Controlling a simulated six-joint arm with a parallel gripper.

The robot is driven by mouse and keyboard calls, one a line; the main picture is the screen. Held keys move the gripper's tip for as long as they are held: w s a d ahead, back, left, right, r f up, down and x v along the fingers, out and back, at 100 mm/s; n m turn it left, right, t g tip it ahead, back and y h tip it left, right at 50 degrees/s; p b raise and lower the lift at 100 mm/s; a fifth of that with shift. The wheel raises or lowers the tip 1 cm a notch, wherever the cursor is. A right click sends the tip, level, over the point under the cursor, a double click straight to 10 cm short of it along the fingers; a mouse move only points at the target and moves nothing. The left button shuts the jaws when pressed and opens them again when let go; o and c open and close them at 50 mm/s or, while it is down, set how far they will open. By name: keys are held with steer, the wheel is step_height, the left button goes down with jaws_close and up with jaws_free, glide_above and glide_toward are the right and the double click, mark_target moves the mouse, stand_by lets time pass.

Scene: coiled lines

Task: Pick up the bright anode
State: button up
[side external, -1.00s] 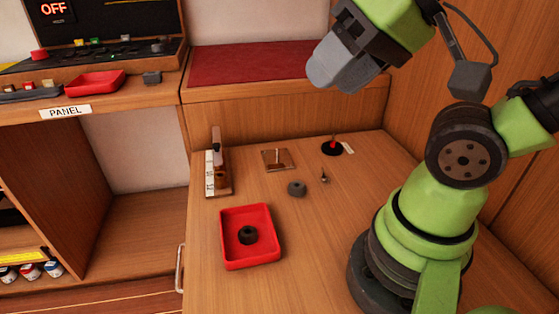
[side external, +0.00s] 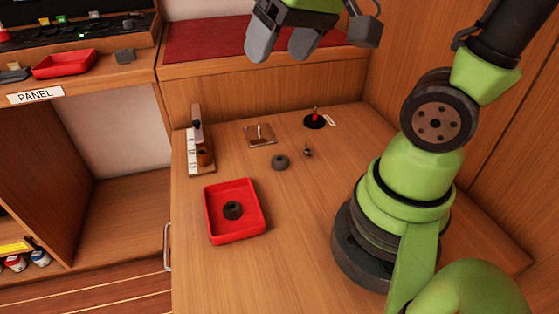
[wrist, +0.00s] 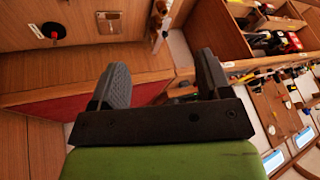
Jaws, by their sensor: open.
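A grey ring (side external: 280,162) lies flat on the wooden bench in the side view. A darker, black ring (side external: 233,210) lies in a red tray (side external: 209,225). The grey ring is the lighter of the two; I cannot tell for certain that it is the bright anode. My gripper (side external: 280,52) is high above the back of the bench, far from both rings, its fingers apart and empty. The wrist view also shows my gripper (wrist: 162,66) with nothing between its fingers. Neither ring is clear in the wrist view.
A square plate with a pin (side external: 260,134), a black disc with a red post (side external: 314,121), a small metal piece (side external: 307,149) and an upright wooden stand (side external: 191,165) share the bench. A ledge with a red cushion (side external: 205,43) rises behind. The bench's front is clear.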

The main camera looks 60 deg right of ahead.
steer(key=w+d+f+g, duration=0.3)
steer(key=w+d+f, duration=0.35)
steer(key=f, duration=0.35)
steer(key=g, duration=0.2)
glide_above(278, 155)
step_height(278, 155, down, 8)
steer(key=shift+n+h, duration=0.3)
step_height(278, 155, down, 5)
steer(key=shift+s+r, duration=0.15)
steer(key=f, duration=0.5)
steer(key=shift+s+a+f, duration=0.1)
steer(key=shift+a+f, duration=0.3)
steer(key=c, duration=1.1)
steer(key=shift+r, duration=0.1)
